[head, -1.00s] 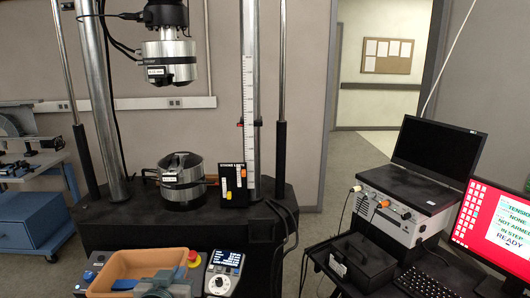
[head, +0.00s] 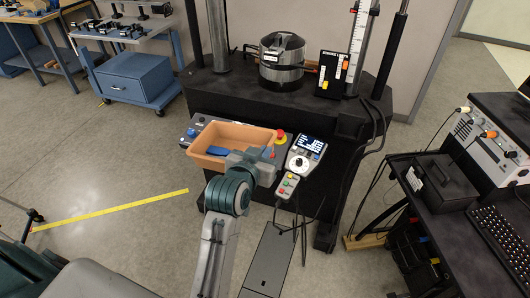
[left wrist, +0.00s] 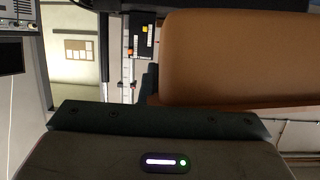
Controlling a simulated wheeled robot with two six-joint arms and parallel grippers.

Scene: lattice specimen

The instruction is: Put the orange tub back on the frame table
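The orange tub (head: 246,132) shows in the head view in front of the frame table (head: 225,92), over the control panel, and has a blue item inside. My left gripper (head: 262,160) is at the tub's near right corner and appears shut on its wall; the fingertips are partly hidden. In the left wrist view the tub (left wrist: 235,55) fills the upper right, close against a dark finger. Whether the tub rests on the panel or hangs above it, I cannot tell. My right gripper is not in view.
A red stop button (head: 280,134) and grey handset (head: 305,152) sit right of the tub. A cart with a black case (head: 440,183) stands at right.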

